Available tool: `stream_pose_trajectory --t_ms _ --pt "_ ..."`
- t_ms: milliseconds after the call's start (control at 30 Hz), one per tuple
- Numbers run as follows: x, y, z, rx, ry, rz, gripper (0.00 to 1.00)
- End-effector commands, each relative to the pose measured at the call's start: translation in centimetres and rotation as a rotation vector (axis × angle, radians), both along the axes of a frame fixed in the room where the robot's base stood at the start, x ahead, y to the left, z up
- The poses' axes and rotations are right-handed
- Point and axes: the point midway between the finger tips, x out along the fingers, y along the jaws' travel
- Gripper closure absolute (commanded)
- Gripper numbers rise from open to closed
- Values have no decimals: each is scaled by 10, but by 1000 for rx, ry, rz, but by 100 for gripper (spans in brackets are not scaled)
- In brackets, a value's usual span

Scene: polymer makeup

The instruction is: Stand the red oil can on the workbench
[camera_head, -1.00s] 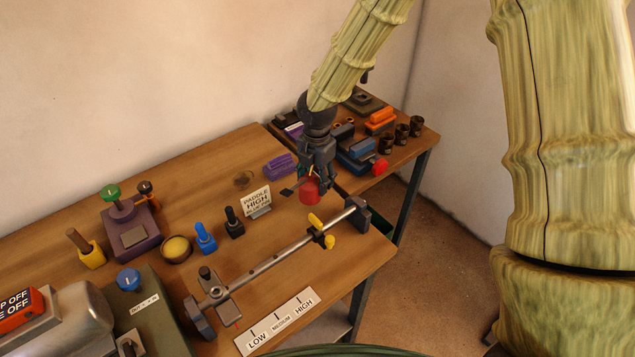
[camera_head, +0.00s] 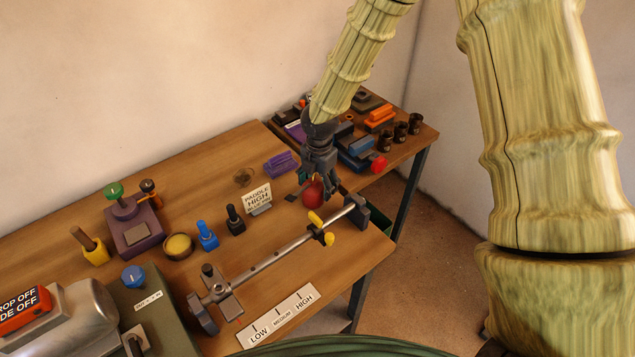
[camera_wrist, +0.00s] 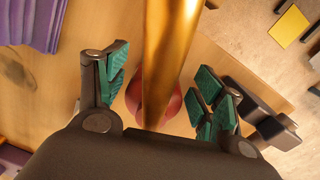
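The red oil can (camera_head: 313,194) is at the right part of the workbench (camera_head: 215,165), between the fingers of my gripper (camera_head: 319,184). In the wrist view, the can's red body (camera_wrist: 174,106) lies between the green-padded fingers of my gripper (camera_wrist: 160,88), with a gap at the left pad and little room at the right. A gold spout (camera_wrist: 172,50) crosses in front of the can, close to the camera. The fingers look open around the can. The can looks tilted; its base and contact with the bench are hard to make out.
A metal rod with yellow clamps (camera_head: 285,250) lies in front of the can. A side table (camera_head: 405,150) behind holds dark cups and several blocks.

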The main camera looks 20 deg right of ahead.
Motion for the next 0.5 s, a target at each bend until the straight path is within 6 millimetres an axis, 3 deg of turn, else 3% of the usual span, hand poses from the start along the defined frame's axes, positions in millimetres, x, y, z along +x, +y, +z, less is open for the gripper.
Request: stream_pose_trajectory --t_ms 500 --pt "0 0 10 1 -2 -1 25"
